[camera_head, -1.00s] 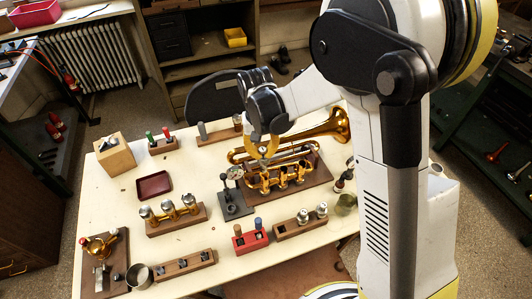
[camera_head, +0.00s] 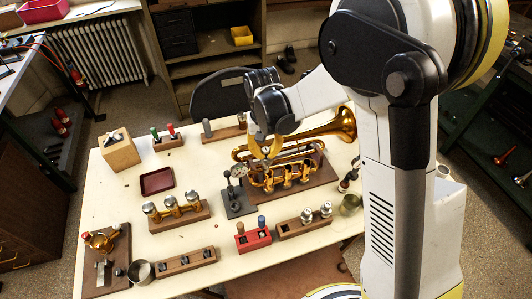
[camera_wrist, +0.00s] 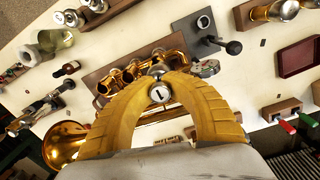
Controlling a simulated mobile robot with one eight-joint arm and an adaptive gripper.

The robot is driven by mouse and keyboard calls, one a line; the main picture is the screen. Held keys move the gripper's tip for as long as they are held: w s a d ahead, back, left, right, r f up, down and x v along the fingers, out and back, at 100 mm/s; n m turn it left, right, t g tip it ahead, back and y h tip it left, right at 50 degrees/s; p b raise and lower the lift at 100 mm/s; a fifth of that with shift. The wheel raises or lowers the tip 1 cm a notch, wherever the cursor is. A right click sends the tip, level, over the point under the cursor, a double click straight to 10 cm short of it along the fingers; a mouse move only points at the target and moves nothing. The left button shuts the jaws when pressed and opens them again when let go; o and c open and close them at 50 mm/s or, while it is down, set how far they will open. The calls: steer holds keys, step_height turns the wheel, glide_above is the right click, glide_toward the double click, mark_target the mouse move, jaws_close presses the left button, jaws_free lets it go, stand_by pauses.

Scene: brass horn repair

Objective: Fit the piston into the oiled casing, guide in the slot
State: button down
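The brass horn (camera_head: 318,130) lies on a brown wooden board (camera_head: 325,172) at the right of the bench. Its upright valve casings (camera_head: 287,177) stand in a row on the near side, and they also show in the wrist view (camera_wrist: 130,72). My gripper (camera_head: 266,152) is over the far left part of the horn. In the wrist view its yellow fingers (camera_wrist: 160,74) close around a round-topped piston (camera_wrist: 160,93) marked 1. The piston's lower end, its guide and the casing slot are hidden, so I cannot tell whether it is inside a casing.
A dial gauge stand (camera_head: 240,203) is close left of the horn. In front are a wooden rack (camera_head: 303,229) with two silver-topped pieces and a red block (camera_head: 252,241).

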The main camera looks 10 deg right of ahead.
steer(key=shift+f+b, duration=0.4)
steer(key=shift+f, duration=0.2)
steer(key=shift+r, duration=0.1)
steer(key=shift+r, duration=0.1)
steer(key=shift+r+p, duration=0.3)
steer(key=shift+r, duration=0.05)
steer(key=shift+d, duration=0.25)
steer(key=shift+d, duration=0.3)
steer(key=shift+b, duration=0.4)
stand_by(0.8)
steer(key=shift+f, duration=0.1)
